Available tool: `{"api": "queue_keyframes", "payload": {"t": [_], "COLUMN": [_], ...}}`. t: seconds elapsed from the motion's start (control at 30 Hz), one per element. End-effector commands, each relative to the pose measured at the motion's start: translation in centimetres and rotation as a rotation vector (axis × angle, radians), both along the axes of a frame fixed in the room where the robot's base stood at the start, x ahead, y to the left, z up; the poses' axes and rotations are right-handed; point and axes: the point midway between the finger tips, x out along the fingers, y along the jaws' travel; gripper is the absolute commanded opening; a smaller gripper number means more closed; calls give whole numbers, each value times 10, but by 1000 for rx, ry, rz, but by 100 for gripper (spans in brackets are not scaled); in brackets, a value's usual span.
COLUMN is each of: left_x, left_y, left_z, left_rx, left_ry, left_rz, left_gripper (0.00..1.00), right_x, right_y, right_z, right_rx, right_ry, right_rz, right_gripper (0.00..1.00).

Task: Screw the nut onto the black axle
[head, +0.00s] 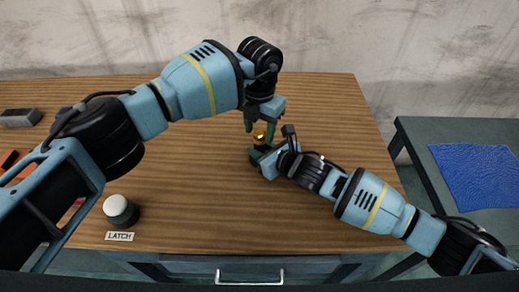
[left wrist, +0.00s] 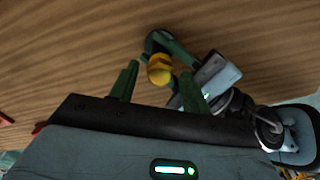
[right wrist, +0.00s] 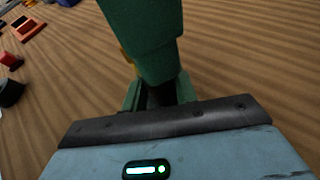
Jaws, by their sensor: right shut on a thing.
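The yellow nut (head: 259,137) is at the top of the black axle, over the table; I cannot tell whether its thread has caught. In the left wrist view the nut (left wrist: 160,68) shows between and just beyond the green fingers. My left gripper (head: 259,124) points down from above, open, its fingers on either side of the nut with gaps. My right gripper (head: 258,154) comes in low from the right and is shut on the black axle (right wrist: 160,96). In the right wrist view a green left finger hides most of the nut and axle.
A round white-topped knob (head: 120,210) stands at the front left behind a LATCH label (head: 119,236). A grey block (head: 20,117) lies at the far left. A blue mat (head: 478,175) lies on a side table at right. The table's back middle is clear.

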Motion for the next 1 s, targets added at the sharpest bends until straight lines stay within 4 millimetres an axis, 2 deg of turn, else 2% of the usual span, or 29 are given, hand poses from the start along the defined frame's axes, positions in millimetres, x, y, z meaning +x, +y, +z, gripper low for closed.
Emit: {"api": "queue_keyframes", "payload": {"t": [0.3,0.47,0.8,1.0], "left_x": [0,1,1,1], "left_y": [0,0,0,0], "left_z": [0,11,75,105], "left_rx": [0,-1,-1,0], "left_ry": [0,-3,-4,-2], "left_rz": [1,1,1,2], "left_gripper": [55,55,55,55], "right_x": [0,0,0,0], "right_y": [0,0,0,0], "right_z": [-1,-1,-1,-1], "right_rx": [-2,-1,-1,-1], "right_ry": [1,2,2,2], "right_rz": [-1,0,0,0], "right_gripper": [0,0,0,0]}}
